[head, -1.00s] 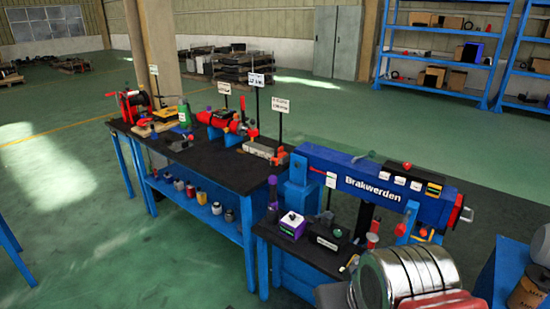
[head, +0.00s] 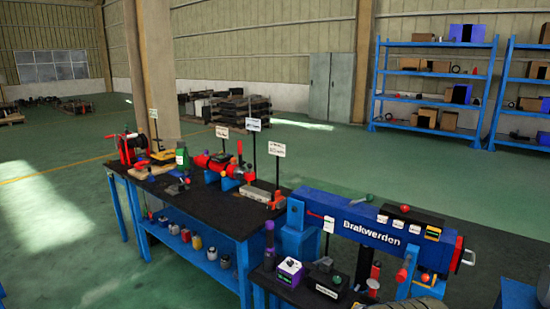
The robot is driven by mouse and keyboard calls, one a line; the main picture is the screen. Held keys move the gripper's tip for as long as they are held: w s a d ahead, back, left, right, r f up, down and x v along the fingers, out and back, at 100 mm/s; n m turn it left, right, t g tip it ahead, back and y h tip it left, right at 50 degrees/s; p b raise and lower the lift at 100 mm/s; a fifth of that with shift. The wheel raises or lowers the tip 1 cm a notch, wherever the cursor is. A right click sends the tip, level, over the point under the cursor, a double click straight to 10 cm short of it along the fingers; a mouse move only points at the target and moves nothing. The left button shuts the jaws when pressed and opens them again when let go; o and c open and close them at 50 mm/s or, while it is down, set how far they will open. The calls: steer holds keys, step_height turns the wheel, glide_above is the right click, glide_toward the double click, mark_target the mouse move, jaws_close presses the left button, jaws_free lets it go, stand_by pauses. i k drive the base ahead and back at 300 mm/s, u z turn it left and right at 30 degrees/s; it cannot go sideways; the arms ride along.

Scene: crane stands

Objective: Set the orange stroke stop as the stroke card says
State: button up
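A blue machine (head: 350,210) lettered "Brakwerden" stands at the right end of the benches. It has a red end plate with a handle, a red-orange part (head: 402,274) below it and several small labels on top. A small orange-red part (head: 279,198) sits at the end of a grey block (head: 258,194) on the black bench; I cannot tell which part is the stroke stop. White cards on posts (head: 278,149) and a small white card (head: 329,225) by the blue machine are too small to read, so I cannot tell which is the stroke card. My gripper is not in view.
The black-topped bench (head: 205,208) carries a red winch (head: 131,148), a green bottle (head: 182,157) and a red cylinder device (head: 220,165). Blue shelves (head: 430,72) stand behind. Green floor is open beyond the benches.

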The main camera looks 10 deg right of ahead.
mark_target(277, 198)
steer(key=u, duration=0.15)
steer(key=i, duration=1.05)
steer(key=u, duration=0.55)
steer(key=i, duration=0.8)
steer(key=u, duration=0.7)
steer(key=i, duration=0.8)
steer(key=u, duration=0.3)
